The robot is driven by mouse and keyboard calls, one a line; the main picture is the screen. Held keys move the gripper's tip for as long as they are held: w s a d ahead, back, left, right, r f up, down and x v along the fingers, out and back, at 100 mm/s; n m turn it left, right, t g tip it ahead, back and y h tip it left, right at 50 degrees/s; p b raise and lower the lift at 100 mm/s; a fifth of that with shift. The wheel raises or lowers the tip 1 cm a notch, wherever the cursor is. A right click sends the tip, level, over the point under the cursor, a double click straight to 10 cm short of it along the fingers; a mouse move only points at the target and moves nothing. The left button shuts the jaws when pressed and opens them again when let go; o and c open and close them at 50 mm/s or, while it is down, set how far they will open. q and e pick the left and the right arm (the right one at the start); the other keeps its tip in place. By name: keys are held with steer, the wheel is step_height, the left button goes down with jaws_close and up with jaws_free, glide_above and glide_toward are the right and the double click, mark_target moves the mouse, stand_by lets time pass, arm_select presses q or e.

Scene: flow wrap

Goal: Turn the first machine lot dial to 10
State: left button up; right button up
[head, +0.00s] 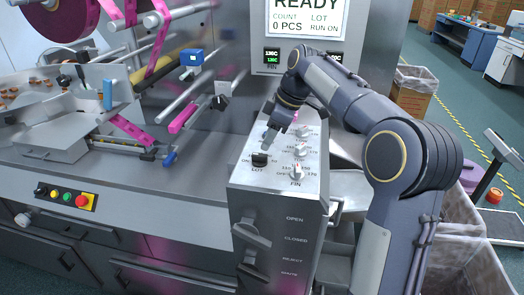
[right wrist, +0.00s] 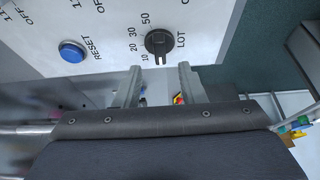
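The LOT dial (head: 260,160) is a black knob on the white top of the grey control box (head: 235,190). In the right wrist view the LOT dial (right wrist: 158,42) has a raised bar and printed marks 10, 20, 30 and 50 along its left side. My right gripper (head: 270,138) is just above and behind the dial in the head view. In the right wrist view the right gripper (right wrist: 160,85) is open, its two fingers apart and empty, with the dial beyond the tips. My left gripper is not in view.
Other dials (head: 299,150) stand beside it on the panel. A blue RESET button (right wrist: 73,51) is near the LOT dial. A lever (head: 250,235) sticks out of the box front. Film rollers and machinery fill the left.

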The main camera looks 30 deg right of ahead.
mark_target(260, 154)
steer(key=shift+x, duration=2.7)
jaws_close()
